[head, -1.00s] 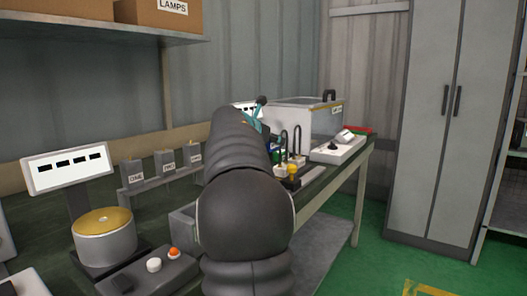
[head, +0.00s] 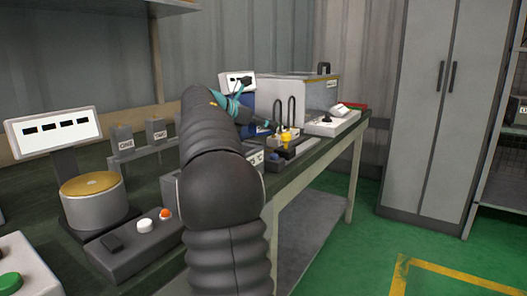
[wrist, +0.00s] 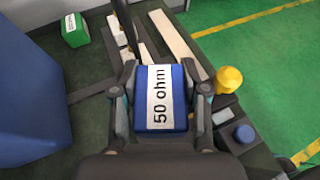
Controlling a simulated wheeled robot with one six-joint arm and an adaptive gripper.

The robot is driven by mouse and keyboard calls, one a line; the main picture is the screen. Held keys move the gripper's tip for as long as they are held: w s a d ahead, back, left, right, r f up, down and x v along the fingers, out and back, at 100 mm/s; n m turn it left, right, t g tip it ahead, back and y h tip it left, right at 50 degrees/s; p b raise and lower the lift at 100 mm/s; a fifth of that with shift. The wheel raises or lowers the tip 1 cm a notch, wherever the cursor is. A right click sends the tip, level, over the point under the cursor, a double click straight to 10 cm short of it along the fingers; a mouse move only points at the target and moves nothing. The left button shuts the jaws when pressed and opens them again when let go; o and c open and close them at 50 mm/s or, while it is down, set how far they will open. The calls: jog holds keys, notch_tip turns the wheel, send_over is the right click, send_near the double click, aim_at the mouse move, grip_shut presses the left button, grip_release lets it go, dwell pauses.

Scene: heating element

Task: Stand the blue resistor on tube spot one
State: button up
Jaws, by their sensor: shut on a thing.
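The blue resistor (wrist: 178,108), a blue block with a white "50 ohm" label, sits between the two fingers of my gripper (wrist: 160,100) in the wrist view. The fingers are shut on its sides. In the head view my arm covers much of the bench, and the resistor cannot be made out clearly near my gripper. A grey block marked "ONE" (head: 122,139) stands on a low rack at the left, beside one marked "TWO" (head: 156,131). I cannot tell whether "ONE" marks the tube spot.
A green block (wrist: 75,30) lies at the upper left in the wrist view. A yellow knob (wrist: 229,80) and a blue knob (wrist: 244,134) are right of my gripper. A large blue body (wrist: 30,95) stands left. A glass-sided case (head: 300,95) stands at the bench's far end.

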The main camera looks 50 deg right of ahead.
jog(key=shift+f+b, duration=0.65)
jog(key=shift+f, duration=2.4)
jog(key=shift+f, duration=0.1)
jog(key=o, duration=1.2)
jog(key=shift+w+a+r, duration=0.1)
jog(key=shift+a+r, duration=0.1)
jog(key=p+v, duration=0.1)
jog(key=v, duration=1)
jog(key=shift+a+r, duration=0.1)
jog(key=shift+a, duration=0.2)
